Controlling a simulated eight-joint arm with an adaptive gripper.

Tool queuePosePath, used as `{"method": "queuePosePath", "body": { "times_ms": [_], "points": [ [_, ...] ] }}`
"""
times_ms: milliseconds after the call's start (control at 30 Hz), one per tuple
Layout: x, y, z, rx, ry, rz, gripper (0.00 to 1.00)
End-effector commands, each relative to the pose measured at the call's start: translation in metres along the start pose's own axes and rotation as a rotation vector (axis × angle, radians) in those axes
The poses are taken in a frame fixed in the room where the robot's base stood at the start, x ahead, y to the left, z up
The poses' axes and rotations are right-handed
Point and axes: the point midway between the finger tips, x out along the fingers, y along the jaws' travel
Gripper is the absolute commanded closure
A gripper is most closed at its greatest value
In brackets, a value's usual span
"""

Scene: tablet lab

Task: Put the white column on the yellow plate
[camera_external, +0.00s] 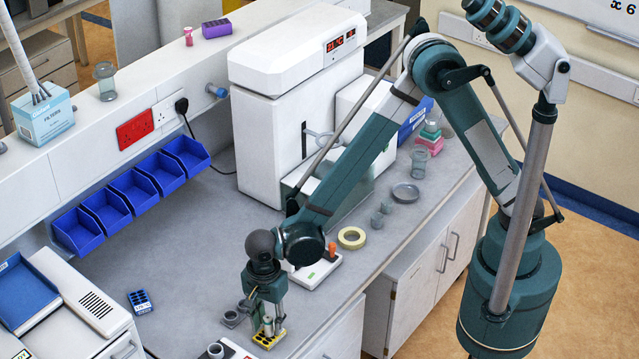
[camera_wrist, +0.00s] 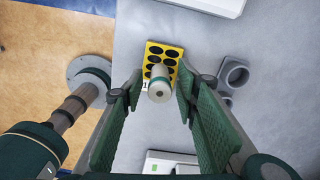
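The yellow plate (camera_external: 262,343) lies on the grey bench near its front edge, under my gripper. In the wrist view the yellow plate (camera_wrist: 151,50) shows several black round holes.
A grey holder (camera_wrist: 236,74) stands right of the plate in the wrist view. A white device (camera_external: 318,270) with an orange knob sits behind my gripper in the external view. A blue rack (camera_external: 140,302) and a yellow tape ring (camera_external: 351,238) lie on the bench.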

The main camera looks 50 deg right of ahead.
Motion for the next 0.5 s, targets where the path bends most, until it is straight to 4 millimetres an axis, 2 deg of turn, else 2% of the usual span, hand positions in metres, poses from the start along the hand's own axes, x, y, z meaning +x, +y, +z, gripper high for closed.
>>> {"method": "queuePosePath", "body": {
  "times_ms": [267, 500],
  "points": [
    [-0.026, 0.001, 0.000, 0.000, 0.000, 0.000, 0.69],
    [-0.057, 0.000, 0.000, 0.000, 0.000, 0.000, 0.69]
  ]
}}
